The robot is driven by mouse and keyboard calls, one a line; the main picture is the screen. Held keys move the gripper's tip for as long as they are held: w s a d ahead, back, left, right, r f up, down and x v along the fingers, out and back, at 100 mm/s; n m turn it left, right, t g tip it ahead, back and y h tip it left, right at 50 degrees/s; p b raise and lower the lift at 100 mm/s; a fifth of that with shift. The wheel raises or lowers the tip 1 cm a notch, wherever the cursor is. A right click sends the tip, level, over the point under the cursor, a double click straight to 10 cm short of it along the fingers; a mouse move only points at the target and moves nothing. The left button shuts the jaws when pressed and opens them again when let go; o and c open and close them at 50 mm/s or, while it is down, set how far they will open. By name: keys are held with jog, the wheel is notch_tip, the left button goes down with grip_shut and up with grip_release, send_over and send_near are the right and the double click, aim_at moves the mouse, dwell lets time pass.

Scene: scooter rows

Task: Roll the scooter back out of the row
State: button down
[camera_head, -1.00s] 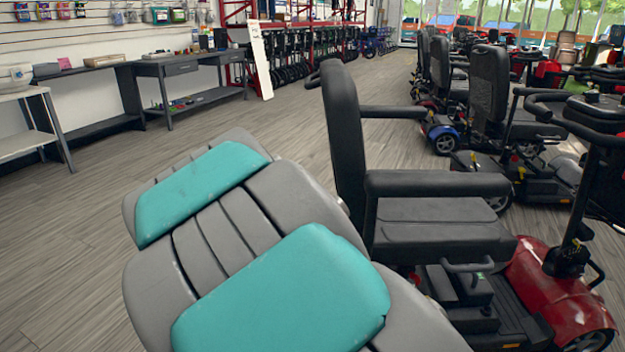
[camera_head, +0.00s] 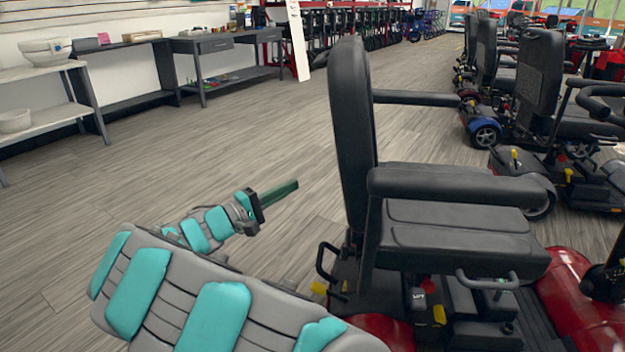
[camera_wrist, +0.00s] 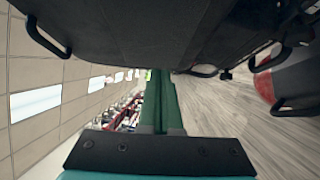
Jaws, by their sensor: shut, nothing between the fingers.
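The nearest scooter, with a black seat (camera_head: 460,222) and red body (camera_head: 583,300), stands on the right in the head view. Its tall seat back (camera_head: 352,125) faces my arm, and a black loop handle (camera_head: 327,262) with a yellow tab beside it sits low at the rear. My gripper (camera_head: 282,191) has green fingers and is shut and empty, left of the seat back and apart from it in that view. In the wrist view, the shut fingers (camera_wrist: 160,105) point along a large dark scooter surface (camera_wrist: 150,35) close above them; contact cannot be told.
More scooters, one with a blue fender (camera_head: 483,122), line the right side close ahead. Grey work tables (camera_head: 215,45) and a light shelf (camera_head: 50,120) stand along the left wall. The wood floor (camera_head: 200,140) between is clear.

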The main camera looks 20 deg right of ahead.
jog(key=d+r, duration=0.1)
jog(key=d, duration=1.1)
jog(key=shift+w+r+p, duration=0.35)
jog(key=shift+r, duration=0.05)
